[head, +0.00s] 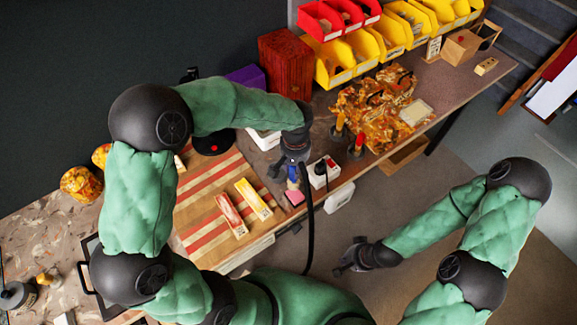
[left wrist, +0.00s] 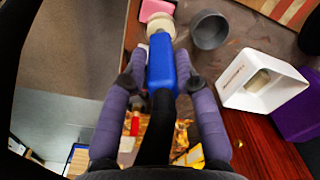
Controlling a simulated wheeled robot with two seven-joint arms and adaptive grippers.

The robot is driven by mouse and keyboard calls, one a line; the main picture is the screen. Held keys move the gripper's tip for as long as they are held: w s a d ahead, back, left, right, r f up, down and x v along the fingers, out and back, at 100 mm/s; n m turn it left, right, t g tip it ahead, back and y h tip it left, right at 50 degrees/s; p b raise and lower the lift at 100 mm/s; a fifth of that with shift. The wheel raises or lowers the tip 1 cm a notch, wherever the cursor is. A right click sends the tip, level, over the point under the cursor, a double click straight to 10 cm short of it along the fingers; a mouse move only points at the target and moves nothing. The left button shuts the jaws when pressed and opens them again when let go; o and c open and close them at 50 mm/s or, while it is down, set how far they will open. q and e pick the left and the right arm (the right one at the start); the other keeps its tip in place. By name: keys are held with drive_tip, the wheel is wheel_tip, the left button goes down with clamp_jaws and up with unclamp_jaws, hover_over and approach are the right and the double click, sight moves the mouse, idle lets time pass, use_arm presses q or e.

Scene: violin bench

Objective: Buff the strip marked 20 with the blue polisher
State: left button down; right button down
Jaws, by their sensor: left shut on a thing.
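The blue polisher (left wrist: 162,62) is held between the purple fingers of my left gripper (left wrist: 162,88), which is shut on its body. Its round cream pad (left wrist: 160,26) points away from the gripper. In the head view my left gripper (head: 291,168) and the polisher (head: 292,176) are at the bench's front edge, right of the striped board (head: 190,205). Two strips lie on the board, one with a red face (head: 230,215) and one yellow (head: 254,199). Their numbers are too small to read. My right gripper (head: 350,258) looks open and empty, away from the bench.
A pink block (head: 295,197) lies near the polisher; it also shows in the left wrist view (left wrist: 157,9), beside a grey cup (left wrist: 209,30). A white box (left wrist: 262,80) stands near. A black-and-white device with a red switch (head: 322,170) is right of my left gripper. A dark cable hangs there.

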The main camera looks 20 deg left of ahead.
use_arm(q)
drive_tip(key=shift+w+d, duration=0.1)
drive_tip(key=shift+d, duration=0.35)
drive_tip(key=shift+a+f+b, duration=0.15)
drive_tip(key=shift+f+b, duration=0.25)
drive_tip(key=shift+f, duration=0.1)
drive_tip(key=shift+f+b, duration=1.6)
drive_tip(key=shift+f, duration=0.85)
drive_tip(key=shift+f+b, duration=0.5)
drive_tip(key=shift+f, duration=0.05)
drive_tip(key=shift+r, duration=0.1)
drive_tip(key=shift+r+p, duration=2.5)
drive_tip(key=shift+r, duration=1)
drive_tip(key=shift+f, duration=0.15)
